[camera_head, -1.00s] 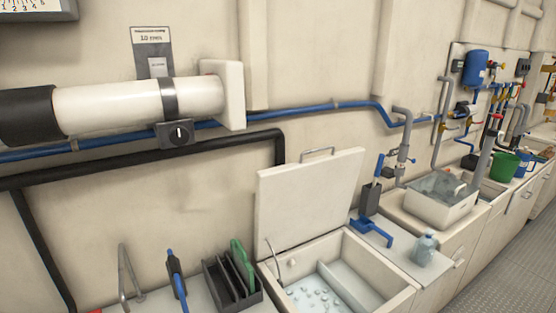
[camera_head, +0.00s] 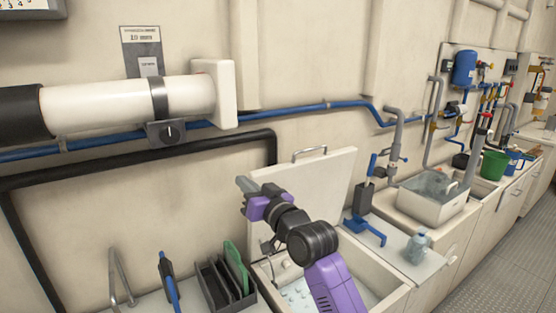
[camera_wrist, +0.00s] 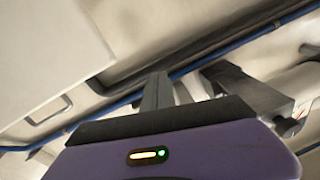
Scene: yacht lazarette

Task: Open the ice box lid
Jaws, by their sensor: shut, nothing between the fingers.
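The ice box lid (camera_head: 328,188) stands raised, tilted back near the wall, in the head view. Its metal handle (camera_head: 310,153) is on the upper edge. The ice box (camera_head: 393,301) is open below it, with pale ice cubes (camera_head: 296,291) inside, partly hidden by my arm. My gripper (camera_head: 243,184) is shut and empty, in front of the lid's left edge in the picture; I cannot tell whether it touches. In the wrist view, the lid (camera_wrist: 45,55) and its handle (camera_wrist: 48,112) show at the left, apart from the fingers.
A black rack (camera_head: 222,288) with a green board (camera_head: 236,265) stands left of the ice box. A blue scoop (camera_head: 366,229) and a clear bottle (camera_head: 417,246) are on the counter to the right. A blue pipe (camera_head: 285,112) and a black pipe (camera_head: 200,147) run along the wall.

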